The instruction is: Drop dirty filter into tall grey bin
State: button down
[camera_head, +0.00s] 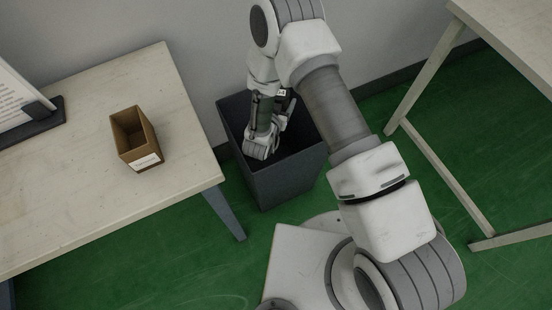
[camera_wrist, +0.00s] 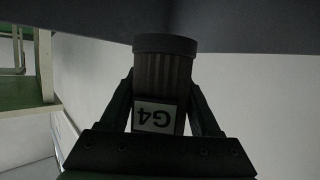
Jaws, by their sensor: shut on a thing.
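The tall grey bin (camera_head: 285,185) stands on the floor against the wall, beside the table, its mouth open upward. The dirty filter (camera_wrist: 165,70) is a dark ribbed cylinder with a wide end cap and a white "G4" label, upside down in the wrist view. My gripper (camera_wrist: 163,92) is shut on it, one finger on each side. The bin's dark wall (camera_wrist: 260,25) fills the top of that view, close to the cap. In the head view my wrist and hand are over the bin's mouth; the filter is mostly hidden there, and its exact height against the rim is unclear.
A pale table (camera_head: 70,215) at left carries an open cardboard box (camera_head: 147,158) with a white label, and a sign on a dark stand (camera_head: 38,118). A second table (camera_head: 515,40) stands at right. Green floor shows between them, with the wall close behind the bin.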

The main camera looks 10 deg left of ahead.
notch_tip(320, 180, down, 6)
jog(key=b, duration=0.4)
jog(key=shift+c, duration=0.2)
grip_release()
notch_tip(320, 180, up, 5)
jog(key=p, duration=0.2)
jog(key=shift+r+p, duration=0.1)
jog(key=shift+p, duration=0.25)
jog(key=s+d+r+p, duration=0.1)
jog(key=d+r+p, duration=0.2)
jog(key=d, duration=0.8)
notch_tip(320, 180, up, 3)
jog(key=shift+s+d+f, duration=0.1)
jog(key=shift+s+d, duration=0.1)
jog(key=shift+d, duration=0.15)
